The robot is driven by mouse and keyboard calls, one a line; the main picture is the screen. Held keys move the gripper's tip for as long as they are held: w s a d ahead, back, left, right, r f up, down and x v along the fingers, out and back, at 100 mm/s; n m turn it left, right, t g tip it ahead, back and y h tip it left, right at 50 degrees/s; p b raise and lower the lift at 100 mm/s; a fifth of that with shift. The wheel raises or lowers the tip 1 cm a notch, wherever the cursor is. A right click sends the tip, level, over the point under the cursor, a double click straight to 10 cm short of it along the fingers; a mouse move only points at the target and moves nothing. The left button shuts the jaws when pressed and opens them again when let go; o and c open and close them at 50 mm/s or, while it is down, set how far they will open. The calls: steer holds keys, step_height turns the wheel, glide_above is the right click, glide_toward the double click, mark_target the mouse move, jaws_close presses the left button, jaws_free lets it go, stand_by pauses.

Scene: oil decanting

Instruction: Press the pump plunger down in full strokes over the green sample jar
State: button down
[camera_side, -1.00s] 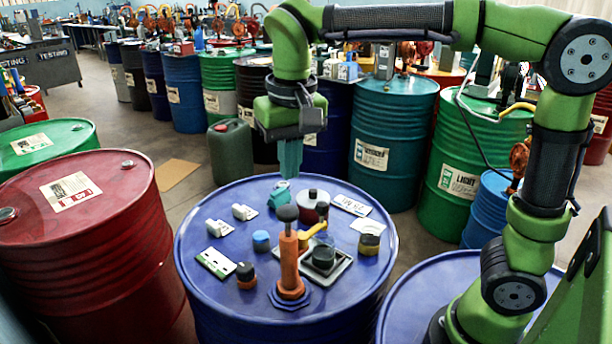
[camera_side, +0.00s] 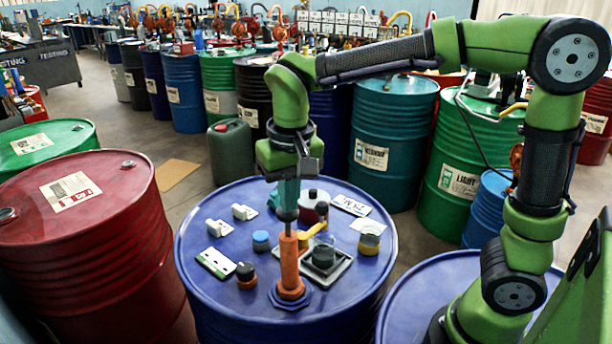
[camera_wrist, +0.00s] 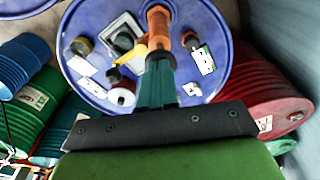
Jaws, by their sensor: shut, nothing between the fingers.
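The orange hand pump (camera_side: 289,262) stands upright on the blue drum's lid (camera_side: 225,290), with a yellow spout (camera_side: 318,229) pointing right. A dark green-grey jar (camera_side: 323,252) stands in a tray under the spout; it also shows in the wrist view (camera_wrist: 124,42). My gripper (camera_side: 288,206) is shut and empty, pointing straight down. Its teal fingertips meet the dark plunger knob (camera_side: 287,214) on top of the pump and partly hide it. In the wrist view the teal fingers cover part of the orange pump (camera_wrist: 158,20).
Close around the pump are a yellow jar (camera_side: 369,244), an orange jar with black cap (camera_side: 246,276), a blue cap (camera_side: 261,240), a red jar (camera_side: 308,214) and a green-white card (camera_side: 215,263). A red drum (camera_side: 90,260) stands left.

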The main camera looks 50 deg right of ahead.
steer(key=shift+f, duration=1.75)
steer(key=shift+s, duration=0.1)
steer(key=s, duration=0.1)
steer(key=s+a+r, duration=0.1)
steer(key=shift+s, duration=0.35)
steer(key=shift+r, duration=0.15)
